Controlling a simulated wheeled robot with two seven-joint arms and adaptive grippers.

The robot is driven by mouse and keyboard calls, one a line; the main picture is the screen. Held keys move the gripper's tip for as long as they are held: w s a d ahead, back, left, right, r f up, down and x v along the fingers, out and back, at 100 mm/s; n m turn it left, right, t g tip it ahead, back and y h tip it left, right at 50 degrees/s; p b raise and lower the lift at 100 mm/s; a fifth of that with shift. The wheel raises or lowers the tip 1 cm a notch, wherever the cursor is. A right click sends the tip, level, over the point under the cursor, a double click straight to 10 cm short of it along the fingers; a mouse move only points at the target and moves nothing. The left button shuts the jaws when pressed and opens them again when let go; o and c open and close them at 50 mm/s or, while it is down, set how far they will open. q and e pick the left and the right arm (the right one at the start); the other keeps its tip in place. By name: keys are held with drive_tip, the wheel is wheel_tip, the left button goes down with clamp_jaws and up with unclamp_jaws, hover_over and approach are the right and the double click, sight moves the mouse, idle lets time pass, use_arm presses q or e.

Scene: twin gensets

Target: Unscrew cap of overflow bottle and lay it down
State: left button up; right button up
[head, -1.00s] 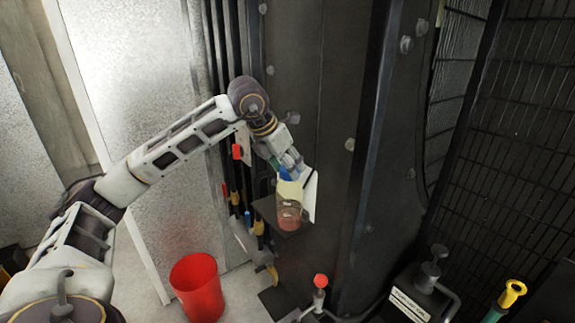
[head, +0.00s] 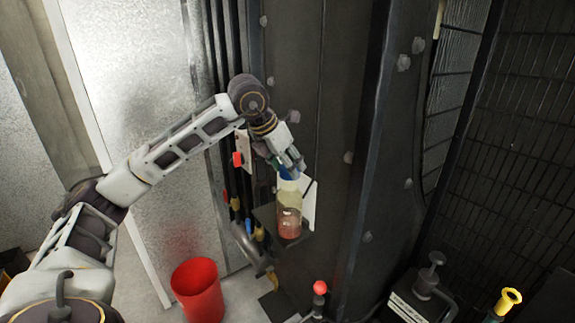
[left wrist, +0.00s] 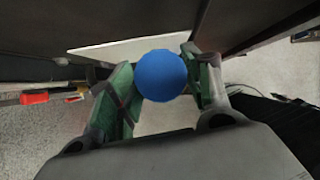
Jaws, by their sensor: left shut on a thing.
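The overflow bottle (head: 289,213) is clear, with pale yellow above and reddish fluid below. It stands upright on a small dark shelf (head: 266,217) on the dark cabinet side. Its blue cap (head: 287,173) is at the bottle's top, and it also shows as a round blue disc in the left wrist view (left wrist: 161,75). My left gripper (head: 289,171) is shut on the cap, with green finger pads on both sides of it. I cannot tell whether the cap is still threaded on the bottle. My right gripper is not in view.
A white card (head: 310,203) is behind the bottle on the dark panel (head: 330,130). A red bucket (head: 198,290) stands on the floor. A red-knobbed lever (head: 320,288) and a yellow-topped handle (head: 508,299) are lower right. Dark pipes run left of the shelf.

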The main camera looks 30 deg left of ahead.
use_arm(q)
drive_tip(key=shift+r+p, duration=0.35)
drive_tip(key=shift+r, duration=0.15)
drive_tip(key=shift+s+f, duration=0.1)
idle(0.5)
